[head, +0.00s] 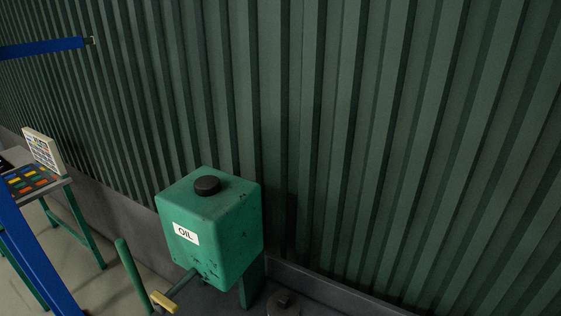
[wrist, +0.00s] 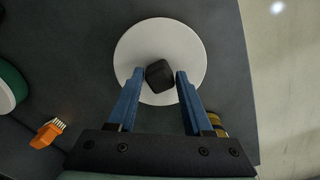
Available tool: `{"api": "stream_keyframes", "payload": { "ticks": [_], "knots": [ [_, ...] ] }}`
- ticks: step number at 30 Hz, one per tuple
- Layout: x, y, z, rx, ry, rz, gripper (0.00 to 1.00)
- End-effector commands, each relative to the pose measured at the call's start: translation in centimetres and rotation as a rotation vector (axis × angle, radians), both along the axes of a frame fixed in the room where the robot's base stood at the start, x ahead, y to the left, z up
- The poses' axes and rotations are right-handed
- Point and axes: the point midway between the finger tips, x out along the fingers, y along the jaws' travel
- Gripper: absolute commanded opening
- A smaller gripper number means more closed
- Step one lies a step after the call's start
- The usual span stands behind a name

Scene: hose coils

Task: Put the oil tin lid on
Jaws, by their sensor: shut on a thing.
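In the wrist view a pale round disc with a dark block-shaped knob (wrist: 159,74) at its middle, which looks like the lid (wrist: 133,48), lies over a dark grey surface. My gripper (wrist: 160,76) has its two blue fingers on either side of the knob and is shut on it. Whether the disc rests on the surface or hangs just above it I cannot tell. In the head view a green box marked OIL (head: 207,232) stands by the wall, with a black round cap on top. I cannot make out an open tin. My gripper is outside the head view.
An orange brush (wrist: 47,134) and a green-and-white round thing (wrist: 8,88) lie left of the disc. A yellow thing (wrist: 216,124) is partly hidden behind the right finger. The surface's edge is at right. A bench (head: 45,188) with coloured pieces stands at far left in the head view.

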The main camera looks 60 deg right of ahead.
Motion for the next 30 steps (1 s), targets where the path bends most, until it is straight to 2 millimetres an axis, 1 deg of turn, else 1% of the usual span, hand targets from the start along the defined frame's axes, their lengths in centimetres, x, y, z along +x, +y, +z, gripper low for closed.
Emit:
{"api": "stream_keyframes", "payload": {
  "ticks": [8, 9, 11, 12, 14, 24, 28, 30],
  "knots": [
    [0.0, 0.0, 0.0, 0.000, -0.001, 0.000, 0.00],
    [0.0, 0.0, 0.0, 0.000, -0.001, 0.000, 0.58],
    [0.0, 0.0, 0.0, 0.000, -0.001, 0.000, 0.68],
    [0.0, 0.0, 0.0, 0.000, -0.001, 0.000, 0.76],
    [0.0, 0.0, 0.0, 0.000, -0.001, 0.000, 0.85],
    [0.0, 0.0, 0.2, 0.000, -0.001, 0.000, 0.85],
    [0.0, 0.0, 1.2, -0.001, -0.002, 0.000, 0.85],
    [0.0, 0.0, 2.3, -0.002, -0.002, 0.001, 0.85]
  ]
}}
